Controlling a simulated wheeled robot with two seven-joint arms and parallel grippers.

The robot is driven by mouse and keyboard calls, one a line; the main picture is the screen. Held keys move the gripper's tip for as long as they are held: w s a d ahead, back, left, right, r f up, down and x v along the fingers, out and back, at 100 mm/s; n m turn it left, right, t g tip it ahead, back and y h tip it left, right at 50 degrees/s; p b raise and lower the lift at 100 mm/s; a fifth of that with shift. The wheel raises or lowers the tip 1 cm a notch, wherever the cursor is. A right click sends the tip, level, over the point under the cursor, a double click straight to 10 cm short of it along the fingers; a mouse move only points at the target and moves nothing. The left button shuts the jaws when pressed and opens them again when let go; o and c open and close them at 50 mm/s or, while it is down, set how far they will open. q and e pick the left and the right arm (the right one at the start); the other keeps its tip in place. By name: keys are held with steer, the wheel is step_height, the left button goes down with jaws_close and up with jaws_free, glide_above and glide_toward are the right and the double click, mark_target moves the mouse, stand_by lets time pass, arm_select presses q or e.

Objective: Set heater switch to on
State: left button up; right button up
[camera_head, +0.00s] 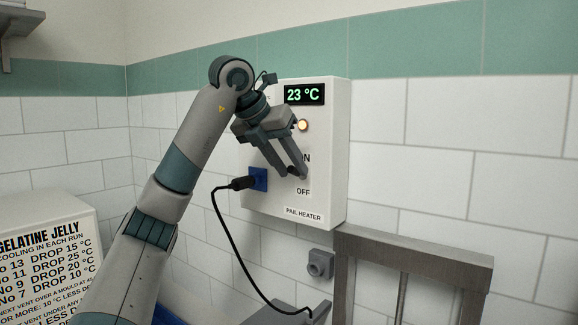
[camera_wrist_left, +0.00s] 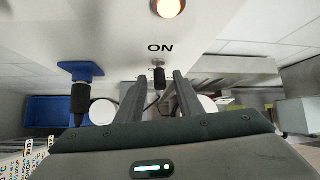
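The white pail heater box (camera_head: 322,150) hangs on the tiled wall. Its display reads 23 °C, and a round lamp (camera_head: 303,125) glows orange. The small black switch (camera_wrist_left: 158,78) sits below the ON label in the left wrist view; OFF is printed lower in the head view. My left gripper (camera_head: 297,174) is at the front of the box, by the switch. In the left wrist view its fingers (camera_wrist_left: 160,84) are apart, one on each side of the switch, with gaps visible. I cannot tell which way the switch is set. My right gripper is not in view.
A black plug (camera_head: 240,183) sits in the blue socket (camera_head: 258,179) left of the switch, and its cable (camera_head: 233,248) hangs down. A grey metal frame (camera_head: 415,245) stands below right. A gelatine jelly sign (camera_head: 45,250) is at lower left.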

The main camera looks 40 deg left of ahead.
arm_select(q)
steer(key=shift+s+r, duration=0.1)
stand_by(0.3)
steer(key=v, duration=1.7)
stand_by(0.5)
steer(key=shift+s, duration=0.1)
stand_by(0.6)
